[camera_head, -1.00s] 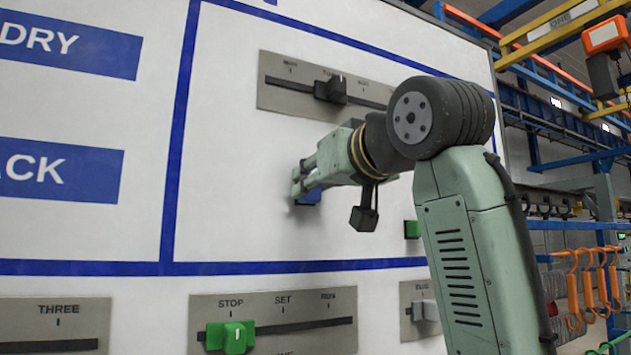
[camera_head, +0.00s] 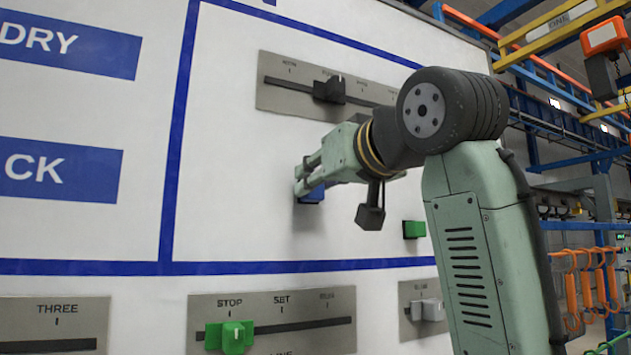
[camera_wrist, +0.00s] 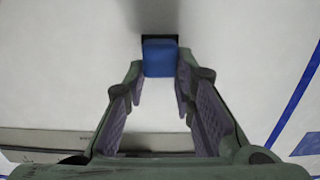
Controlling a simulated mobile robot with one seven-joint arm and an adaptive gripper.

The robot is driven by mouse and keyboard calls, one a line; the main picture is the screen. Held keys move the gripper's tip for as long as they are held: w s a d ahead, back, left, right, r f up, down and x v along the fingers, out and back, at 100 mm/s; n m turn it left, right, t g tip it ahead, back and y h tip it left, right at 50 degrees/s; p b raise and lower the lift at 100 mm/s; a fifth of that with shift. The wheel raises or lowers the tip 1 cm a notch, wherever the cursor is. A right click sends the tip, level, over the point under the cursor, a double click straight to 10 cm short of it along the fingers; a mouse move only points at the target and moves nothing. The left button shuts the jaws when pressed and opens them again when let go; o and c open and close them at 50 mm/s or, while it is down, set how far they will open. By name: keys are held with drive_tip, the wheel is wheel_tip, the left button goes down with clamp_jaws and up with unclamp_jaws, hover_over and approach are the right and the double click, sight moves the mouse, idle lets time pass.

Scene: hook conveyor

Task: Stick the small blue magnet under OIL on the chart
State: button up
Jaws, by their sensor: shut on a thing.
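The small blue magnet (camera_head: 311,195) is at the white chart board (camera_head: 230,150), in the panel right of the vertical blue line. My gripper (camera_head: 308,180) is shut on it. In the wrist view the blue magnet (camera_wrist: 160,57) sits between the fingertips, with a dark edge behind it. I cannot tell whether it touches the board or hangs just off it. No OIL label is readable; the labels in view are DRY (camera_head: 40,40) and one ending in CK (camera_head: 35,170).
A slider plate (camera_head: 265,95) is above my gripper, and a green block (camera_head: 414,229) is to its lower right. Below are a slider with a green knob (camera_head: 238,337) and one with a grey knob (camera_head: 428,310). Orange hooks (camera_head: 600,285) hang at the right.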

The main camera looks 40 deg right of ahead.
drive_tip(key=shift+v, duration=2.75)
drive_tip(key=shift+f, duration=0.2)
drive_tip(key=shift+a, duration=0.1)
